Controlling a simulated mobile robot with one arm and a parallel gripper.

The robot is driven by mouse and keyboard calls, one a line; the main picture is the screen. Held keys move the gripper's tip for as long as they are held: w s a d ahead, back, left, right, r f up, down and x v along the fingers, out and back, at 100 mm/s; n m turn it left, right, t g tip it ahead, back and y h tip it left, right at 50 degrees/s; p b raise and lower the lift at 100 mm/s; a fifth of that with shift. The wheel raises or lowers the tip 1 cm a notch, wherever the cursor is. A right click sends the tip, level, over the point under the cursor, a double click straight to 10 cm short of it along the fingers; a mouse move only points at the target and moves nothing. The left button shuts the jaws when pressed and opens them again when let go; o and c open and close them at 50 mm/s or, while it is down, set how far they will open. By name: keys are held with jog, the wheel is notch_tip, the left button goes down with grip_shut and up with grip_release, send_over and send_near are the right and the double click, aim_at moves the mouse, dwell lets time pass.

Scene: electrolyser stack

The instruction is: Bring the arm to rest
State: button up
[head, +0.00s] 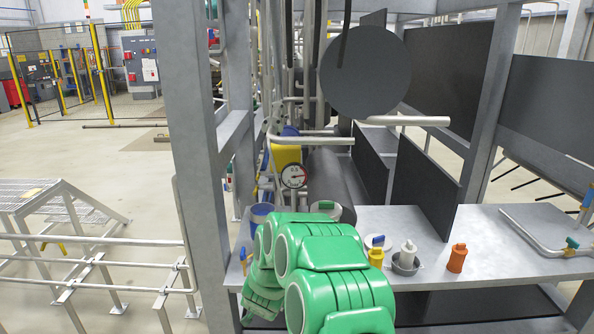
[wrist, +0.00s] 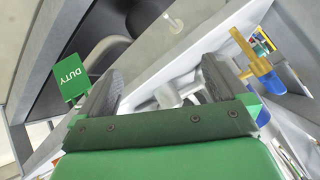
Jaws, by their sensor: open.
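My green arm (head: 325,275) is folded in front of the grey workbench in the head view. Its end is hidden behind its own links or too unclear to make out there. In the wrist view my gripper (wrist: 163,78) is open, with its two dark finger pads spread apart and nothing held between them. Pale, blurred parts show beyond the gap. A yellow and blue part (wrist: 262,77) is to the right of the right finger.
On the bench (head: 436,282) stand a yellow bottle (head: 376,258), a white bottle (head: 408,254) in a grey bowl and an orange bottle (head: 457,258). A pressure gauge (head: 294,176) and pipes are behind my arm. A grey frame post (head: 190,120) stands to the left.

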jog(key=s+d+r+n+g+y, duration=0.2)
jog(key=s+r+g, duration=0.1)
jog(key=s+r, duration=0.65)
jog(key=s+d+r+n+g+y, duration=0.25)
jog(key=s+r, duration=0.45)
jog(key=r, duration=0.6)
jog(key=s+d+r+g+h, duration=0.1)
jog(key=s+d, duration=0.5)
jog(key=s, duration=0.6)
jog(key=s+d+r+n+g+h, duration=0.1)
jog(key=s+d+r, duration=0.4)
jog(key=s, duration=0.7)
jog(key=s+d+r+g+h, duration=0.2)
jog(key=s+d, duration=0.6)
jog(key=s, duration=0.4)
jog(key=shift+d+r+n+g, duration=0.35)
jog(key=shift+r+g, duration=0.5)
jog(key=shift+g, duration=0.1)
jog(key=shift+s+h, duration=0.1)
jog(key=shift+h, duration=0.15)
